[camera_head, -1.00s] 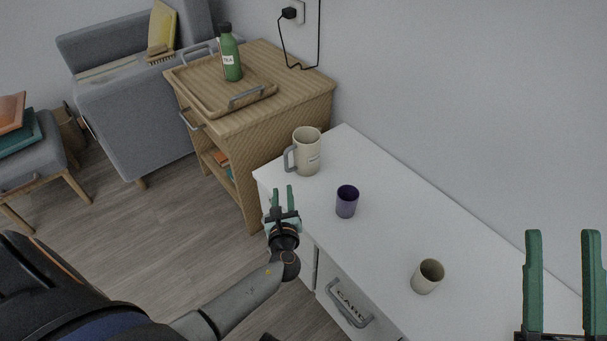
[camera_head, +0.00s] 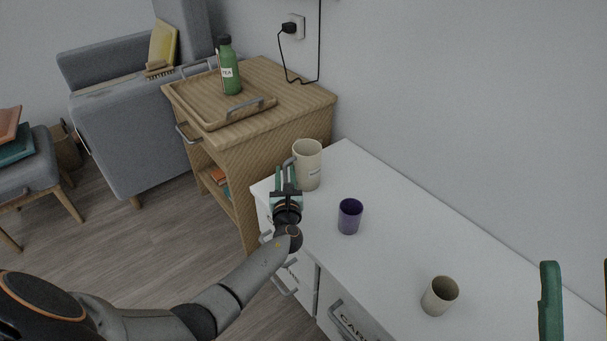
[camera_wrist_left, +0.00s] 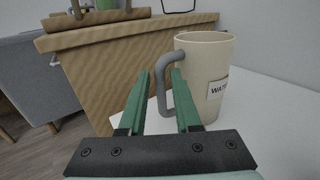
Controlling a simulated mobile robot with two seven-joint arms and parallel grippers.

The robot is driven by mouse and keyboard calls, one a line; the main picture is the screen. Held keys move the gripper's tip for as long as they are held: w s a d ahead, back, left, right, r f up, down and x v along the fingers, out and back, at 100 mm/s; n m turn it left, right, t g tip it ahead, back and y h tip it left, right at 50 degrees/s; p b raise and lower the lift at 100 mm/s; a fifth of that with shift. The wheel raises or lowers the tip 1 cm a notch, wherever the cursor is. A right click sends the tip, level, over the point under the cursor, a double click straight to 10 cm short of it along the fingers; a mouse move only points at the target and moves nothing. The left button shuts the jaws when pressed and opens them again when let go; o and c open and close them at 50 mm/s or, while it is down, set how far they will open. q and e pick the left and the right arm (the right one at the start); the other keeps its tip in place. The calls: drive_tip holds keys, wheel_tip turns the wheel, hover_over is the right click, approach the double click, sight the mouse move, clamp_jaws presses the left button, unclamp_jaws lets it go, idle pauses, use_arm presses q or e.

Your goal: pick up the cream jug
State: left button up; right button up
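The cream jug (camera_head: 309,168) stands upright at the far left corner of the white desk. In the left wrist view the jug (camera_wrist_left: 210,65) shows its grey handle (camera_wrist_left: 162,88) turned toward my gripper and a label starting "WAT". My left gripper (camera_head: 285,168) is open beside the handle. In the left wrist view its green fingers (camera_wrist_left: 161,75) lie on either side of the handle's outer bar; I cannot tell whether they touch it. My right gripper (camera_head: 578,290) is open and empty at the right edge, partly cut off.
A dark purple cup (camera_head: 350,216) and a beige cup (camera_head: 439,296) stand on the white desk (camera_head: 400,225). A wooden cabinet (camera_head: 290,115) behind the jug bears a tray (camera_head: 196,101) with a green bottle (camera_head: 229,72). The wall borders the desk's right side.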

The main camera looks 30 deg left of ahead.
use_arm(q)
drive_tip(key=shift+b+x, duration=0.3)
drive_tip(key=shift+x, duration=0.9)
clamp_jaws()
idle(0.4)
drive_tip(key=shift+r, duration=0.1)
